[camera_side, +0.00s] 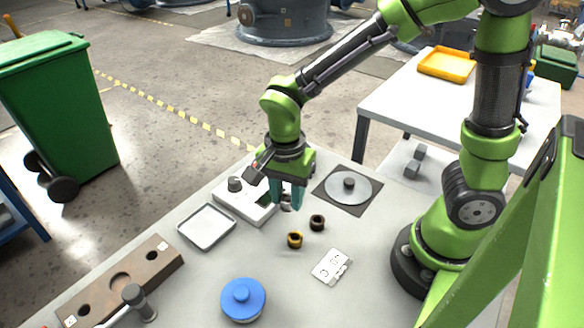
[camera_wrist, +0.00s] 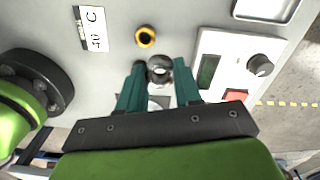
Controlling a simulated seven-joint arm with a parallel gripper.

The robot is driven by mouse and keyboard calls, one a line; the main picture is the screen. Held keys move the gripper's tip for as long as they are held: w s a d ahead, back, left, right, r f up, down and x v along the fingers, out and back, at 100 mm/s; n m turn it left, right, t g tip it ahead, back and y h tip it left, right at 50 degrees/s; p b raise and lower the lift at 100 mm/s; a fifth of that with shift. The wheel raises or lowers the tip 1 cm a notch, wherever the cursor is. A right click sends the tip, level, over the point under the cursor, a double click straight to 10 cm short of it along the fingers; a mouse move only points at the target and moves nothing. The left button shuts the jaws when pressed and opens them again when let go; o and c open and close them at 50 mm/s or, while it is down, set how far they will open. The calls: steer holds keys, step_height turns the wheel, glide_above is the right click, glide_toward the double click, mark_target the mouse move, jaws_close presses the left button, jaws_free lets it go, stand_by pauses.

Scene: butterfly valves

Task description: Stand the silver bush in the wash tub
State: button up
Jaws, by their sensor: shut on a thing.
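The silver bush (camera_wrist: 159,70) is a small grey ring between the fingertips of my gripper (camera_wrist: 158,78) in the wrist view. In the side view my gripper (camera_side: 287,195) points down over the table and is shut on the silver bush (camera_side: 287,206), which is largely hidden by the fingers. Whether it touches the table is hard to tell. The shallow grey rectangular tray (camera_side: 206,227) appears to be the wash tub. It lies to the left of my gripper, looks empty, and its corner shows in the wrist view (camera_wrist: 265,10).
A white device with a knob (camera_side: 235,185) stands beside the gripper. A dark bush (camera_side: 317,222) and brass bush (camera_side: 295,240) stand nearby. A disc on a dark mat (camera_side: 349,187), a label card (camera_side: 332,266), a blue round lidded item (camera_side: 243,299) and a brown holed block (camera_side: 122,283) surround them.

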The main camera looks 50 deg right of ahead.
steer(key=d+f+m, duration=0.1)
steer(key=d+m, duration=0.1)
steer(key=d, duration=0.3)
steer(key=s+d+f+m, duration=0.1)
steer(key=d+m, duration=0.1)
steer(key=d, duration=0.4)
steer(key=d+f+m, duration=0.1)
steer(key=d+m, duration=0.1)
steer(key=d, duration=0.4)
steer(key=shift+s+f, duration=0.15)
steer(key=shift+s, duration=0.25)
steer(key=shift+w+f, duration=0.15)
steer(key=shift+w, duration=0.1)
steer(key=w+d, duration=0.1)
steer(key=w, duration=0.4)
steer(key=w+d+f, duration=0.1)
steer(key=w, duration=0.4)
steer(key=w+d, duration=0.1)
steer(key=w, duration=0.4)
steer(key=shift+w+d+f, duration=0.1)
steer(key=shift+d+f, duration=0.1)
steer(key=shift+f, duration=1.8)
steer(key=shift+f, duration=0.1)
steer(key=o, duration=1.1)
